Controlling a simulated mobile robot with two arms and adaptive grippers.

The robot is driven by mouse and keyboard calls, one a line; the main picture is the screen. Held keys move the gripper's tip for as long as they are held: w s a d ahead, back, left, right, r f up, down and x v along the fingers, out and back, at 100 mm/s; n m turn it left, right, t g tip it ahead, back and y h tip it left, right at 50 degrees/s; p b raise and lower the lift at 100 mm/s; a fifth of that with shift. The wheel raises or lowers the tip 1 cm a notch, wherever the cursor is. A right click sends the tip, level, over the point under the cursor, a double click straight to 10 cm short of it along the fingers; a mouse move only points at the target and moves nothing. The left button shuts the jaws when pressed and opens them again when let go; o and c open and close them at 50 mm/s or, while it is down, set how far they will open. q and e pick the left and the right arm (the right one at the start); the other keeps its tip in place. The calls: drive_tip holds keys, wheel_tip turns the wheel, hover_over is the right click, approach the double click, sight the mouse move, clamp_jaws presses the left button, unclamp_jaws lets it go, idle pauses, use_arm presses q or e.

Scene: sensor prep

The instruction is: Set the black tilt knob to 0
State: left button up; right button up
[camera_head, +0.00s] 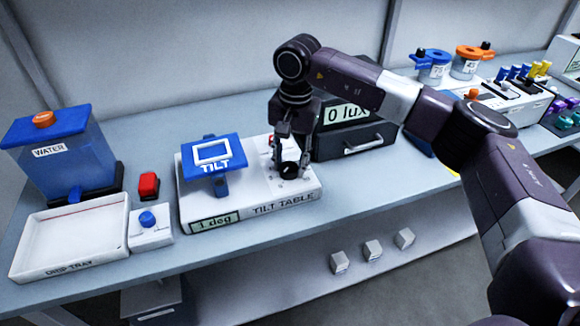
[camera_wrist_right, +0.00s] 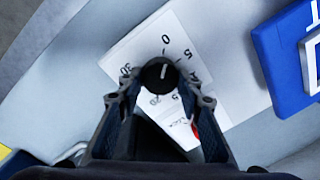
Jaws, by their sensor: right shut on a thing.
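The white tilt table (camera_head: 250,205) stands on the bench, with a blue TILT platform on its left part and a display reading "1 deg" (camera_head: 215,221) on its front. The black tilt knob (camera_head: 289,171) is at its right end. In the right wrist view the knob (camera_wrist_right: 159,75) shows between the fingertips, its white pointer line close to the 0 mark (camera_wrist_right: 166,40) of the printed dial. My right gripper (camera_head: 289,163) reaches down from above and is shut on the knob. My left gripper is not in view.
A black box reading "0 lux" (camera_head: 380,138) stands close behind the right arm.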

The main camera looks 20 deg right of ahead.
sight(293, 167)
drive_tip(key=shift+w+r+n, duration=0.15)
drive_tip(key=shift+r+n, duration=0.05)
drive_tip(key=shift+n, duration=0.4)
drive_tip(key=o, duration=1.2)
drive_tip(key=shift+f, duration=0.1)
drive_tip(key=shift+c, duration=0.2)
wheel_tip(293, 167, up, 12)
drive_tip(key=shift+s+d, duration=0.25)
drive_tip(key=shift+d, duration=0.1)
